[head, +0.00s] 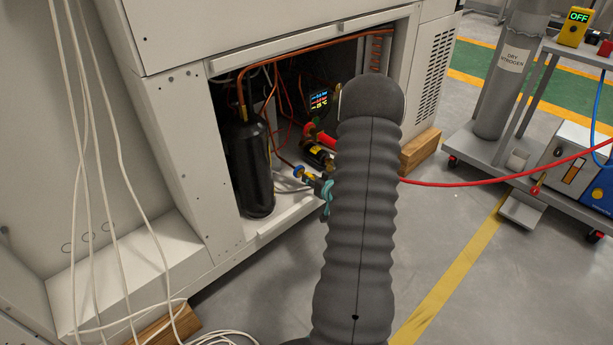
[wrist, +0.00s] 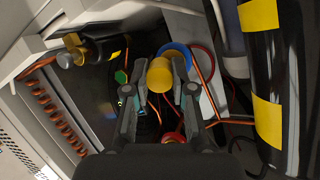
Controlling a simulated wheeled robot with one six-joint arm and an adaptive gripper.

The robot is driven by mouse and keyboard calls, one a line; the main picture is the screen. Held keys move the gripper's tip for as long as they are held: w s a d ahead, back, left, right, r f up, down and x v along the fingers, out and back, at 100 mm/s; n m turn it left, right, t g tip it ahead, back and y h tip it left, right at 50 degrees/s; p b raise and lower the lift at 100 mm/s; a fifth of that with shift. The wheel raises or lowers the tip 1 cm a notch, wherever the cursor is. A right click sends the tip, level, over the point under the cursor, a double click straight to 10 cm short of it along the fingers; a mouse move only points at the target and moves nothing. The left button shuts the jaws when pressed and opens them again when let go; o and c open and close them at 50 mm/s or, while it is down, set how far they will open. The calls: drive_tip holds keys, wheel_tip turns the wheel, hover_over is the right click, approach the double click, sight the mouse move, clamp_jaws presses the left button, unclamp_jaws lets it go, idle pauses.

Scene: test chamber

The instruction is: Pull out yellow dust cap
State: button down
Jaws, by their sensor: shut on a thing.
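The yellow dust cap (wrist: 159,76) is between the two fingers of my gripper (wrist: 156,82) in the wrist view, and the gripper is shut on it. A blue ring (wrist: 176,52) shows right behind the cap. I cannot tell whether the cap still sits on its fitting. In the head view, a small yellow and blue part (head: 299,172) shows inside the open cabinet bay, just left of my arm. My arm hides most of the gripper there.
A black tank (head: 246,165) stands left in the bay, with copper pipes around it. A lit display (head: 319,100) is at the back. A red hose (head: 480,182) runs right to a cart (head: 490,155). White cables hang at left.

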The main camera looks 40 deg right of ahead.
drive_tip(key=shift+a, duration=0.25)
drive_tip(key=shift+s+d, duration=0.25)
drive_tip(key=shift+s, duration=0.55)
drive_tip(key=shift+s, duration=0.15)
drive_tip(key=shift+s+d, duration=0.1)
drive_tip(key=shift+s, duration=1.25)
